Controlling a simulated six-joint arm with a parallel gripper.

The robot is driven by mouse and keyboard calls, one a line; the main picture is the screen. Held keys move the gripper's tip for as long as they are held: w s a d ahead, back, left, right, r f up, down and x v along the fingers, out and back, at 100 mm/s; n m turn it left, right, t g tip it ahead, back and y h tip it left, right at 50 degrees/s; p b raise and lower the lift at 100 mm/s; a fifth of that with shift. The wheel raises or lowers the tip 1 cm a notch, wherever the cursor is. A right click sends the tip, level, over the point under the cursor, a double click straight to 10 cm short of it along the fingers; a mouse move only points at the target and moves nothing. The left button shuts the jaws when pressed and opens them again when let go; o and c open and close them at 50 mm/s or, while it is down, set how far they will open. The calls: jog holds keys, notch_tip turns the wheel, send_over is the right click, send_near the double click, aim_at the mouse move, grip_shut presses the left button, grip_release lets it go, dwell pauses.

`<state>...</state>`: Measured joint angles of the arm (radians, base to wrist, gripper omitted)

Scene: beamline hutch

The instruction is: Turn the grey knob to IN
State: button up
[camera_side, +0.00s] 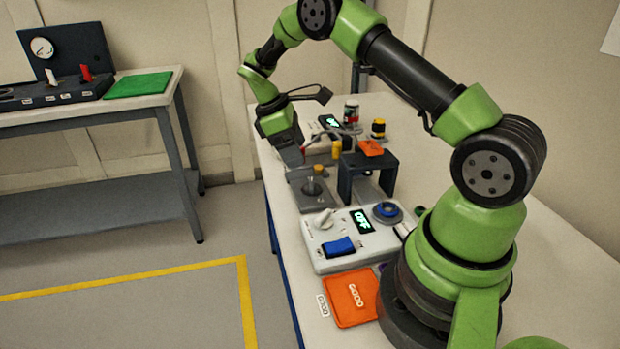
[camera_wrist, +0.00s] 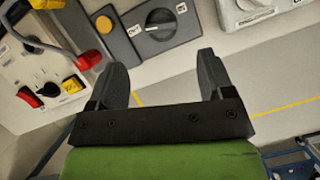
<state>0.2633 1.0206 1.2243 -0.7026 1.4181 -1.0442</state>
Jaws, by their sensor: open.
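The grey knob (camera_wrist: 163,25) sits on a dark grey panel (camera_wrist: 126,50) at the top of the wrist view. Its raised bar lies roughly across the picture, between a label OUT on the left and what looks like IN on the right. I cannot tell which end is the pointer. In the side view the knob (camera_side: 312,186) is on the grey box (camera_side: 325,201) in the middle of the bench. My gripper (camera_wrist: 162,75) is open and empty; the knob lies beyond its fingertips, apart from them. In the side view my gripper (camera_side: 296,157) is above and behind the box.
A yellow button (camera_wrist: 104,24) shares the panel. A white box with a red switch (camera_wrist: 27,97) and black dial stands left. The white OFF unit (camera_side: 350,240) is in front of the knob box. A dark stand (camera_side: 370,165) with an orange piece stands to the right.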

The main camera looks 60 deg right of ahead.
aim_at(312, 182)
jog(key=x, duration=0.8)
jog(key=shift+s+f, duration=0.1)
jog(key=shift+f, duration=0.15)
jog(key=c, duration=0.9)
